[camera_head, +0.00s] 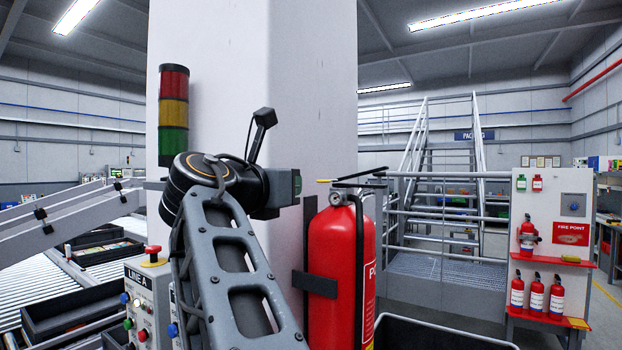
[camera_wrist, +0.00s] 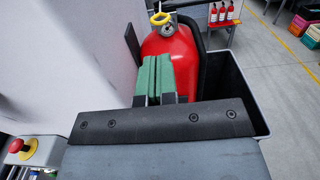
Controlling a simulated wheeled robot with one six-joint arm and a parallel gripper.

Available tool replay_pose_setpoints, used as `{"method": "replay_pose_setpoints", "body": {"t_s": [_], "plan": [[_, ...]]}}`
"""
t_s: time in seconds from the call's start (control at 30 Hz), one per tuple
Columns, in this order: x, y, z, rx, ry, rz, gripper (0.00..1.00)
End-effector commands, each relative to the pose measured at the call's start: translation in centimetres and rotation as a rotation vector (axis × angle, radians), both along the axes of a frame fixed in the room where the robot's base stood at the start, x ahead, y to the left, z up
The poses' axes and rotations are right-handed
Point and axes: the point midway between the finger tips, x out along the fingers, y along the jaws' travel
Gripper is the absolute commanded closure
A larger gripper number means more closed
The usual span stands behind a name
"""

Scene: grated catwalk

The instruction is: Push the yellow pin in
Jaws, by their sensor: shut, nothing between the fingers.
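A red fire extinguisher (camera_head: 342,262) stands against the white column in a black bracket. The yellow pin (camera_head: 324,181) sticks out at its top, left of the black handle. In the wrist view the pin shows as a yellow ring (camera_wrist: 160,18) above the red body (camera_wrist: 172,48). My gripper (camera_head: 297,182) is level with the pin and a little left of it in the head view, with a gap between. In the wrist view its green fingers (camera_wrist: 152,78) are closed together and empty, in front of the extinguisher and pointing toward the ring.
The white column (camera_head: 252,60) rises close beside my arm. A dark open bin (camera_head: 430,332) stands right of the extinguisher. A control box with a red button (camera_head: 153,254) is at lower left, by the roller conveyor. Stairs (camera_head: 440,170) and a fire point (camera_head: 550,230) are farther back.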

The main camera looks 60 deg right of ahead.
Motion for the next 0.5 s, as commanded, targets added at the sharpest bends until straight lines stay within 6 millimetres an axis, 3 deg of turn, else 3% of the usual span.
{"method": "replay_pose_setpoints", "body": {"t_s": [0.2, 0.5], "plan": [[-0.2, -3.6, 0.2, 0.001, 0.000, -0.005, 1.00], [-0.1, -6.6, 0.1, 0.000, -0.001, -0.002, 1.00]]}}
